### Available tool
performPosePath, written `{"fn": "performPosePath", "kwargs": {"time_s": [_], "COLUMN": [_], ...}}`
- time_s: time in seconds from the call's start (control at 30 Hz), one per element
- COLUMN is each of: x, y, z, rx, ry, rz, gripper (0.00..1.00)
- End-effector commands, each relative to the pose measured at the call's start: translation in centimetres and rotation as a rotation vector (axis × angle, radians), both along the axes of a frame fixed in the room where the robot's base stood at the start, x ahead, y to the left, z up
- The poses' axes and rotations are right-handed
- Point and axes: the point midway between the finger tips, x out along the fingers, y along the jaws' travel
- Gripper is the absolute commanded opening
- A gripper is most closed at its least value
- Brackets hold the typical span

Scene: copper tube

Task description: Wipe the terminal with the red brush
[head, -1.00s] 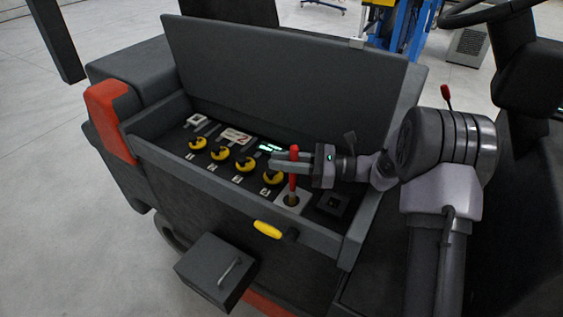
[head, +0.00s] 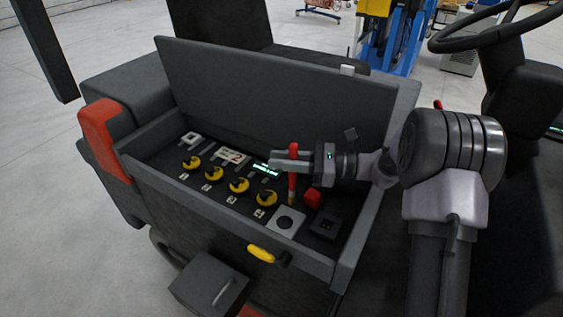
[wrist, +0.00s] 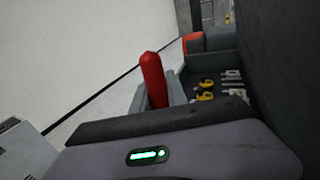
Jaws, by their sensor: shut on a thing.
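The red brush (head: 292,184) is upright in my gripper (head: 291,161), which is shut on its handle. Its pale bristle end hangs just above or beside a light square plate (head: 286,222) with a round hole. In the wrist view, the red handle (wrist: 153,80) rises between the grey fingers; its lower end is hidden. I cannot tell for sure which fitting is the terminal. A dark square fitting (head: 326,225) lies at the right end of the panel, and small light fittings (head: 191,139) lie at its far left.
The panel sits in a walled grey bay with a tall raised lid (head: 270,100) behind. Several yellow knobs (head: 239,185), a lit green display (head: 267,169) and a red block (head: 312,197) are on it. A yellow handle (head: 260,253) sticks out in front.

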Motion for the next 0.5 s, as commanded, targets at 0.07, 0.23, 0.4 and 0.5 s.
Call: {"fn": "performPosePath", "kwargs": {"time_s": [0.07, 0.23, 0.4, 0.5], "x": [0.0, 0.0, 0.0, 0.0], "y": [0.0, 0.0, 0.0, 0.0], "z": [1.0, 2.1, 2.1, 2.1], "rx": [0.000, 0.000, 0.000, 0.000], "ry": [-0.001, -0.001, -0.001, -0.001], "rz": [0.001, 0.002, 0.002, 0.002], "gripper": [0.00, 0.00, 0.00, 0.00]}}
